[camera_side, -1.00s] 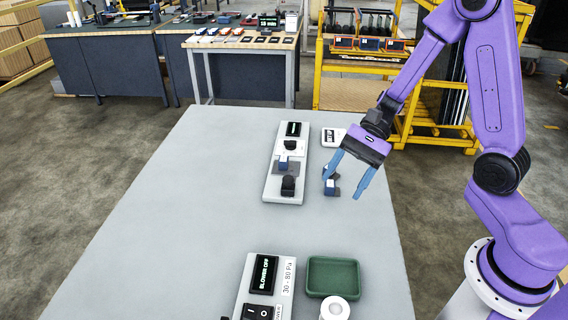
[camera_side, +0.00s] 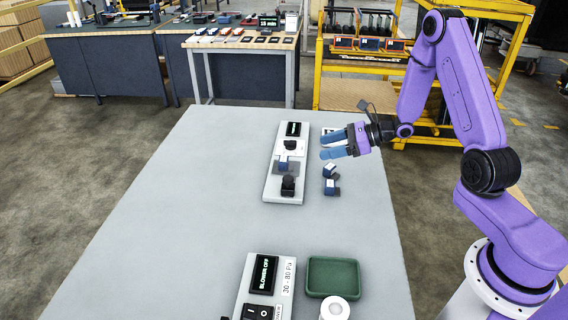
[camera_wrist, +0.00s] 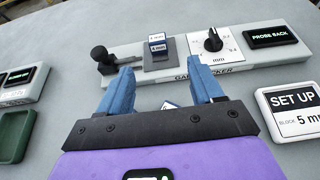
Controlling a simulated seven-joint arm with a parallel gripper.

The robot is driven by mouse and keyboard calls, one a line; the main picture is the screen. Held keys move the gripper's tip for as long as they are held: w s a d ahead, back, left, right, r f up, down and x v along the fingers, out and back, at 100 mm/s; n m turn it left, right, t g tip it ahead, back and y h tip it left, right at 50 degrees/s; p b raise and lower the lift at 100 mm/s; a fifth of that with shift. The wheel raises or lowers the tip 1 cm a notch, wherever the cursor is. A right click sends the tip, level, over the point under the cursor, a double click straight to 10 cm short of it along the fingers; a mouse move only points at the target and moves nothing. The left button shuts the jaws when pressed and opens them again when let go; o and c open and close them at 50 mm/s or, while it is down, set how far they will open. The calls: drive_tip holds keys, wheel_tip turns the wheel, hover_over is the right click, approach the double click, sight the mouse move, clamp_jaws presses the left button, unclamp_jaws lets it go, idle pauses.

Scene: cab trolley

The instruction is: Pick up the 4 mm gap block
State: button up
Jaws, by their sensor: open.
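Two small dark-blue blocks with white tops, an upper one (camera_side: 329,170) and a lower one (camera_side: 332,187), stand on the grey table right of the gap checker (camera_side: 270,185). A similar block (camera_side: 283,164) sits on the checker's dark pad; it also shows in the wrist view (camera_wrist: 157,43). I cannot read clearly which is the 4 mm gap block. My gripper (camera_side: 322,147) is open and empty, fingers pointing left, above the table behind the two blocks. In the wrist view its fingers (camera_wrist: 160,68) frame part of a block (camera_wrist: 169,105), mostly hidden by the gripper body.
The gap checker carries a black knob, a dial and a "PROBE BACK" display (camera_wrist: 271,36). A "SET UP" card (camera_wrist: 293,108) reading "BLOCK 5 mm" lies beside it. A green tray (camera_side: 333,293) and the blower panel (camera_side: 246,290) are at the front. The table's left side is clear.

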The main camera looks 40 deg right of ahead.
sight(285, 158)
drive_tip(key=x, duration=0.8)
drive_tip(key=shift+s+x, duration=0.2)
drive_tip(key=shift+x, duration=2.6)
drive_tip(key=shift+a+f, duration=0.1)
drive_tip(key=shift+a, duration=0.05)
drive_tip(key=c, duration=1.2)
